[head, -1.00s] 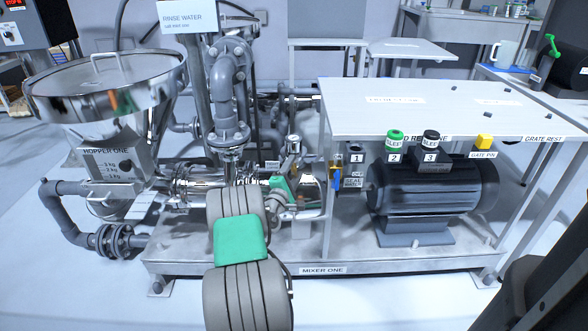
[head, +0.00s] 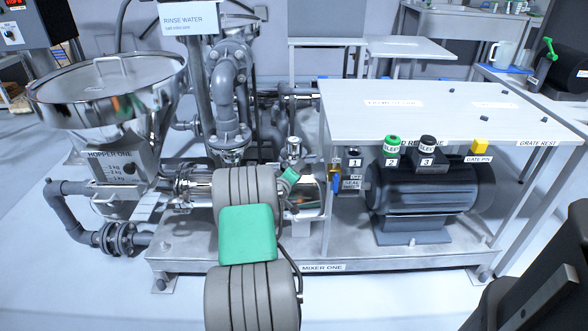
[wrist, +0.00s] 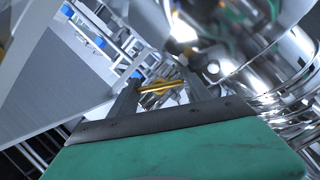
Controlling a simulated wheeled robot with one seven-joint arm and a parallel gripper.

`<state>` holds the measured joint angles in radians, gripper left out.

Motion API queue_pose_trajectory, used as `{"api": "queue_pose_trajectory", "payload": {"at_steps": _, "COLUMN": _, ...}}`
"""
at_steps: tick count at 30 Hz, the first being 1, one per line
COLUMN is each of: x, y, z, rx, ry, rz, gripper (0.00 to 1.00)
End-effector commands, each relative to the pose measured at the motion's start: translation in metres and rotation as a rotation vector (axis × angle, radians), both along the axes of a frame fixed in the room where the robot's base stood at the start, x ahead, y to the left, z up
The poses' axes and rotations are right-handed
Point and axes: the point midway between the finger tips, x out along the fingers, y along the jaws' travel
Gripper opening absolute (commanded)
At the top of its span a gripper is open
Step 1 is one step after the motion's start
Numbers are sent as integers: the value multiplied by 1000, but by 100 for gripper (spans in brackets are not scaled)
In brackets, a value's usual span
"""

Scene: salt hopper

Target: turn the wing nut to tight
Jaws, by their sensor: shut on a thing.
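A brass-coloured wing nut (wrist: 172,85) shows between the two dark fingers of my gripper (wrist: 160,90) in the wrist view. The fingers are shut on it, and it sits a little tilted in the picture. Shiny steel pipework lies just beyond and to the right of it. In the head view, my arm hides the wing nut and the fingertips. I cannot read how tight the nut is.
The steel hopper (head: 108,85) stands at left, with grey pipes around it. A dark motor (head: 430,200) sits at right under the white table (head: 430,105). A blue-handled valve (head: 336,178) is close to the right of my wrist. The floor in front is clear.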

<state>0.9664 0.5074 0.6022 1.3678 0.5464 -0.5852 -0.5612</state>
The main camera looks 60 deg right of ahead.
Motion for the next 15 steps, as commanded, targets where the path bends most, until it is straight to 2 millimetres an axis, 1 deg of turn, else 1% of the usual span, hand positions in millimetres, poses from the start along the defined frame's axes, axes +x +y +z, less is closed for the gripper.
{"api": "queue_pose_trajectory", "payload": {"at_steps": 3, "x": -2, "y": -1, "z": 2, "rx": 49, "ry": -98, "rz": -3, "gripper": 16}}
{"api": "queue_pose_trajectory", "payload": {"at_steps": 15, "x": -2, "y": -1, "z": -1, "rx": 217, "ry": -426, "rz": -4, "gripper": 16}}
